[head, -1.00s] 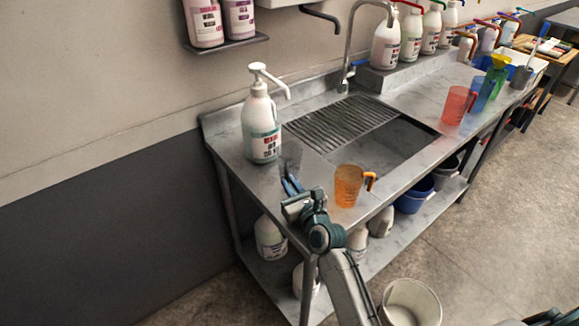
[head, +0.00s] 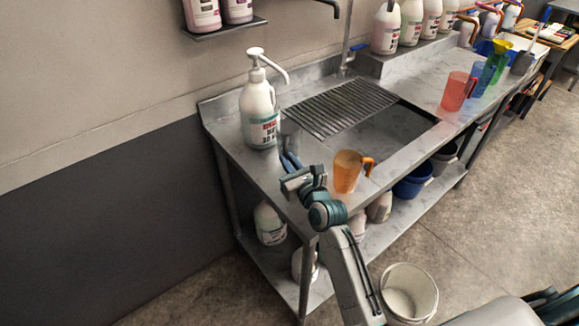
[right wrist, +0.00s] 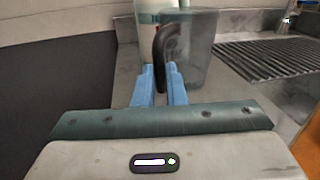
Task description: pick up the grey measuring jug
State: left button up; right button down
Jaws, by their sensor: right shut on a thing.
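The grey measuring jug (head: 290,133) is translucent and stands upright at the left end of the steel counter, just right of the white pump bottle (head: 259,116). In the right wrist view the jug (right wrist: 200,48) shows large, with its dark handle (right wrist: 163,45) toward me. My right gripper (head: 289,161) has its blue fingers at the near side of the jug. In the right wrist view the fingers (right wrist: 159,82) are shut on the handle, one on each side. The jug's base is partly hidden by the fingers. My left gripper is not in view.
An orange jug (head: 346,172) stands close to the right of my gripper. Beyond are a ribbed drain rack (head: 340,107) and the sink. Red (head: 457,92), blue and green jugs stand farther along the counter. A white bucket (head: 409,292) is on the floor.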

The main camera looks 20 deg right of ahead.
jog(key=s+d+r+b, duration=0.1)
jog(key=s+b, duration=0.1)
jog(key=s, duration=1.3)
jog(key=shift+s+d+r, duration=0.2)
jog(key=shift+s+r, duration=0.15)
jog(key=shift+s, duration=0.05)
dwell(1.0)
